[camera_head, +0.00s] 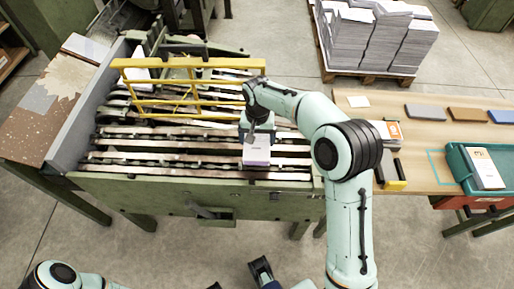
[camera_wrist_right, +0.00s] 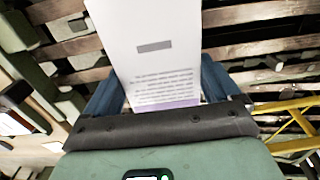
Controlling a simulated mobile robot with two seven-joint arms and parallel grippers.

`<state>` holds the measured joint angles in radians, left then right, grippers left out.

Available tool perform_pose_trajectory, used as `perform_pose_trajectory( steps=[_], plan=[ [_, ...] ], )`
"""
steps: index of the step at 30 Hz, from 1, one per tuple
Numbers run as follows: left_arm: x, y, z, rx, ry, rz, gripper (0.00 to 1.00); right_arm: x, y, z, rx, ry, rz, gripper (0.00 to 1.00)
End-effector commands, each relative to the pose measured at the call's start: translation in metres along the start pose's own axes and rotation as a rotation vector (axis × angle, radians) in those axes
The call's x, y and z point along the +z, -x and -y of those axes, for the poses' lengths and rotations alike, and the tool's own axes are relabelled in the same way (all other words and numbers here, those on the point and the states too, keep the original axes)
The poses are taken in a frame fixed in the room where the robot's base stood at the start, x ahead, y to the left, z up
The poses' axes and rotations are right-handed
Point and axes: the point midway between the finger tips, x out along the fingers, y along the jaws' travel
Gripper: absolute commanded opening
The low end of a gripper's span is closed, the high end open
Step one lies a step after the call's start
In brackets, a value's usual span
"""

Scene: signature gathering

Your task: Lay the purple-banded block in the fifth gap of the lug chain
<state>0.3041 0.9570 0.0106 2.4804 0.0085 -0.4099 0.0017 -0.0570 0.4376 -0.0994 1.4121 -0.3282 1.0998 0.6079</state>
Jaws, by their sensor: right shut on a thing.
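The purple-banded block (camera_head: 257,153) is white with a purple edge. My right gripper (camera_head: 256,133) is shut on it, over the front right part of the lug chain (camera_head: 150,143). In the right wrist view the block (camera_wrist_right: 158,50) sits between the blue fingers, with a grey bar, lines of print and the purple band nearest the palm. The block's underside is hidden, so I cannot tell whether it touches the chain. Dark parts at the bottom edge of the head view may be my left gripper (camera_head: 262,270), cut off and unclear.
A yellow guard frame (camera_head: 190,64) stands over the back of the chain. On the right, a wooden table (camera_head: 425,170) carries several coloured blocks and a teal crate (camera_head: 462,176). Paper stacks (camera_head: 375,40) stand on a pallet behind. The chain's left stretch is bare.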

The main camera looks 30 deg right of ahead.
Motion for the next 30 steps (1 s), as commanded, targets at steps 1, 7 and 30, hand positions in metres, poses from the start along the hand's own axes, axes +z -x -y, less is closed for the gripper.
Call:
perform_pose_trajectory(
  steps=[1, 7, 30],
  plan=[
    [0.000, -0.001, 0.000, 0.000, 0.000, -0.001, 0.43, 0.000, -0.005, 0.000, 0.000, 0.000, 0.001, 0.50],
    [-0.003, -0.005, 0.001, 0.002, -0.001, -0.007, 0.43, 0.000, -0.041, -0.001, 0.002, 0.001, 0.002, 0.50],
    [-0.004, -0.007, 0.001, 0.003, -0.001, -0.012, 0.43, 0.000, -0.058, 0.000, 0.000, 0.001, 0.000, 1.00]
  ],
)
